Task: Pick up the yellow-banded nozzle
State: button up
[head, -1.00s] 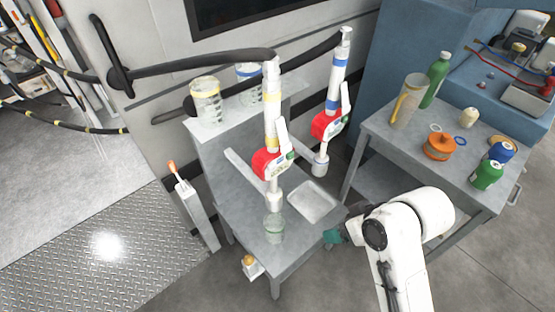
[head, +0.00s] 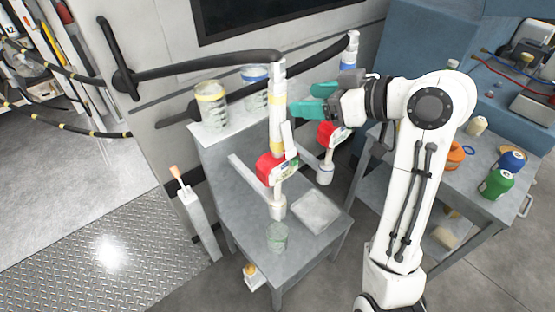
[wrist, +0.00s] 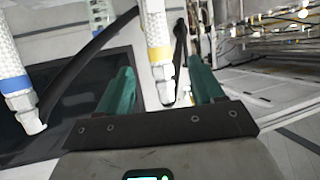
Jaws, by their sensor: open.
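The fingers also show in the wrist view (wrist: 160,68). I cannot tell whether either finger touches the nozzle.
Below are a grey stand with a tray (head: 315,212) and a clear jar (head: 277,237). Banded jars (head: 212,105) stand on its upper shelf.

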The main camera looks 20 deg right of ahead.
aim_at(285, 101)
jog(key=x, duration=0.4)
jog(key=p+x, duration=0.1)
jog(key=x, duration=0.3)
jog(key=shift+d+f+p, duration=0.1)
jog(key=shift+f+p, duration=0.15)
jog(key=shift+p, duration=0.05)
jog(key=shift+c, duration=0.3)
grip_shut()
jog(key=shift+r, duration=0.1)
dwell(0.7)
